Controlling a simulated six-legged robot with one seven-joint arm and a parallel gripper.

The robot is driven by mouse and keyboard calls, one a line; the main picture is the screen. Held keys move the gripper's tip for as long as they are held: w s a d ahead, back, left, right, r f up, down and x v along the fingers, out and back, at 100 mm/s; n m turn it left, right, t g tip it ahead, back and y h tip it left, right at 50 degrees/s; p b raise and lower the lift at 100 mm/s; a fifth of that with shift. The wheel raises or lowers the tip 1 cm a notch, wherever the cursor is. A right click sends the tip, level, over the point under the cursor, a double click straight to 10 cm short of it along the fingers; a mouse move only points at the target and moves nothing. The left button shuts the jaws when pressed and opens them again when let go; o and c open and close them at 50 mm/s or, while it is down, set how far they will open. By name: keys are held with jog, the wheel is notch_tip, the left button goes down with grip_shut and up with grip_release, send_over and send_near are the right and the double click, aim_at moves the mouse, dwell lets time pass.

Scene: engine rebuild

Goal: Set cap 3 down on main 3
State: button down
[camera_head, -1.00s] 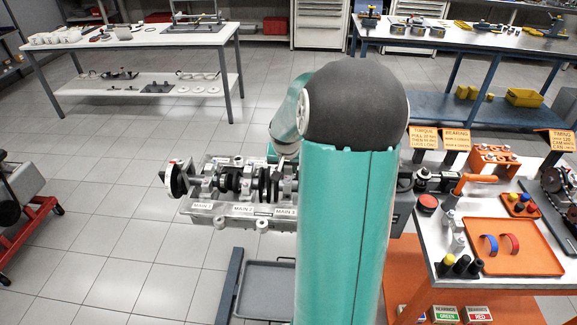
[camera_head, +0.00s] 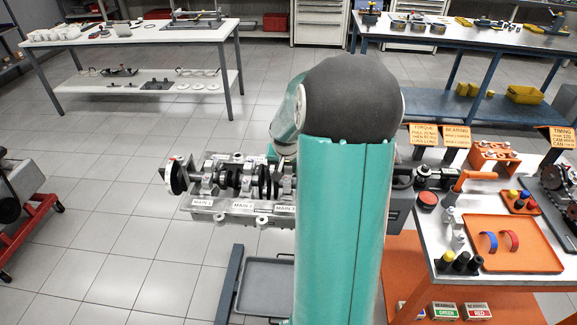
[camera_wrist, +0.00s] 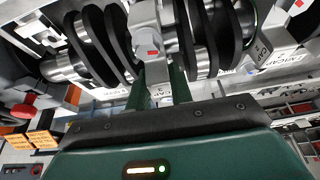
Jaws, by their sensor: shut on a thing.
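In the head view the engine block (camera_head: 232,219) carries a crankshaft (camera_head: 246,183), with MAIN 1, MAIN 2 and MAIN 3 labels along its front side. The MAIN 3 label (camera_head: 285,209) is partly hidden by my arm, which also hides my gripper there. In the wrist view my gripper (camera_wrist: 160,84) is shut on a grey cap (camera_wrist: 146,40) with a red mark, taken to be cap 3. The cap lies against the crankshaft (camera_wrist: 203,28) between dark webs. I cannot tell whether it touches its seat.
An orange tray (camera_head: 520,257) with blue and red bearing shells lies on the right-hand bench. A grey tray (camera_head: 265,283) sits low under the block. A red stand (camera_head: 35,215) is at the far left. Open tiled floor lies left of the block.

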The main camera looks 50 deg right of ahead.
jog(key=shift+f, duration=0.6)
dwell(0.3)
jog(key=c, duration=1.5)
grip_release()
jog(key=shift+r, duration=0.45)
jog(key=shift+r, duration=0.35)
jog(key=shift+r, duration=0.7)
jog(key=o, duration=0.6)
